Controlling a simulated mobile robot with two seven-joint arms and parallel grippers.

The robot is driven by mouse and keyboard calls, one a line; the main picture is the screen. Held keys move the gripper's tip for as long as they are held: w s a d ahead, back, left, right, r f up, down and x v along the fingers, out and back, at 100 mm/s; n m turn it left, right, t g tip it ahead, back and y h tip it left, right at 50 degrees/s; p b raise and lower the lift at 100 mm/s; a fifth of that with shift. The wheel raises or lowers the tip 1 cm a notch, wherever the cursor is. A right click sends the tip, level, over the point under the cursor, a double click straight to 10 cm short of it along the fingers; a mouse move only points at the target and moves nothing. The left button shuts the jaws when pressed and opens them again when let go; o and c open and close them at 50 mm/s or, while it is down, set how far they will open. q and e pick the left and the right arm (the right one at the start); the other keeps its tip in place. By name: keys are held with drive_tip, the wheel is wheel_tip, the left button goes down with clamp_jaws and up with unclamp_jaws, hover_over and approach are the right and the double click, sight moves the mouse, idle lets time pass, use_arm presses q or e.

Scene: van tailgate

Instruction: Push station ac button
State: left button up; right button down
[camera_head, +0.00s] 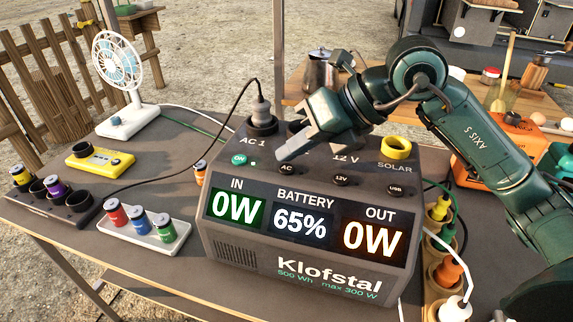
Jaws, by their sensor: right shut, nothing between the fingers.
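The power station (234,257) is a dark grey box on the table. Its front screens read IN 0W, BATTERY 65% and OUT 0W. On its top, the AC button (287,170) is a dark round button between the lit green ON button (239,159) and the 12V button (341,180). My right gripper (287,153) is shut and empty, its fingertips just above and behind the AC button. I cannot tell whether they touch it. The gripper hides part of the top behind that button. My left gripper is not in view.
A plug (261,110) with a black cable stands in the AC 1 socket. A white fan (120,70), a yellow box (96,158) and a tray of batteries (145,235) stand left. An orange case (490,160) and several bottles are right.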

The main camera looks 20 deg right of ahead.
sight(294, 169)
drive_tip(key=shift+f, duration=0.1)
idle(0.3)
drive_tip(key=shift+f+b, duration=0.4)
drive_tip(key=shift+b, duration=0.05)
drive_tip(key=shift+f, duration=0.15)
idle(0.3)
drive_tip(key=shift+r+p, duration=0.35)
drive_tip(key=shift+r, duration=0.3)
wheel_tip(294, 169, up, 6)
drive_tip(key=p, duration=0.4)
drive_tip(key=shift+p, duration=0.4)
